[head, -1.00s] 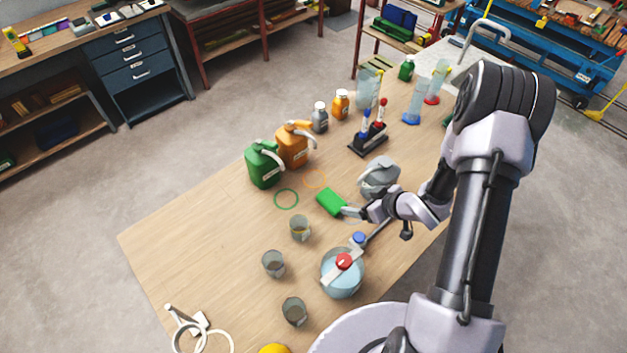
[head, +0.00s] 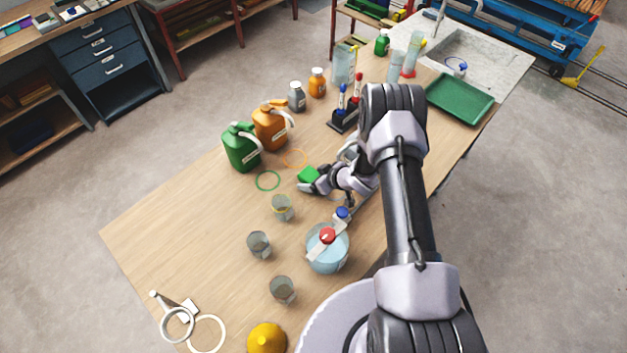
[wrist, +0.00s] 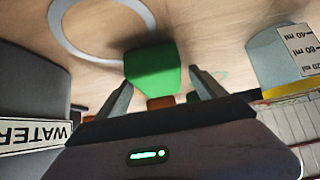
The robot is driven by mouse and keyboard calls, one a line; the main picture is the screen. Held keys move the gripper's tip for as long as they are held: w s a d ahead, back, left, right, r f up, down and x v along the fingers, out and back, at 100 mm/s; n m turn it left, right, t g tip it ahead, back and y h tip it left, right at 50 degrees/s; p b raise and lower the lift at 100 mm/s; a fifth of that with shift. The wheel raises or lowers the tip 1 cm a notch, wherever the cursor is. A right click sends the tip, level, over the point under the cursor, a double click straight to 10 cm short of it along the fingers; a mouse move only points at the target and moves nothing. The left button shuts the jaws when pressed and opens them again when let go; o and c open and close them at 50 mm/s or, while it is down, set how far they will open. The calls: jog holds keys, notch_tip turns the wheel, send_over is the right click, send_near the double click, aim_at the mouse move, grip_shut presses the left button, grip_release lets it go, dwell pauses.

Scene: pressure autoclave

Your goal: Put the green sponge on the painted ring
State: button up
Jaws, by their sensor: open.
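The green sponge (head: 308,174) lies on the wooden table and is partly covered by my gripper (head: 306,185) in the head view. In the wrist view the sponge (wrist: 152,68) shows between the tips of my open jaws (wrist: 160,85), which are apart from each other. Thin rings mark the table beside it: an orange ring (head: 295,157) just behind the sponge and a green ring (head: 268,181) to its left. A pale ring (wrist: 95,25) also shows on the table in the wrist view; the head view does not show it clearly.
A green jug (head: 241,147) and an orange jug (head: 270,126) stand behind the rings. A small beaker (head: 282,208) and a blue-filled vessel (head: 327,249) stand in front. A container labelled WATER (wrist: 35,135) is close in the wrist view.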

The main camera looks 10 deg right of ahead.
jog(key=shift+c, duration=0.4)
jog(key=c, duration=1.5)
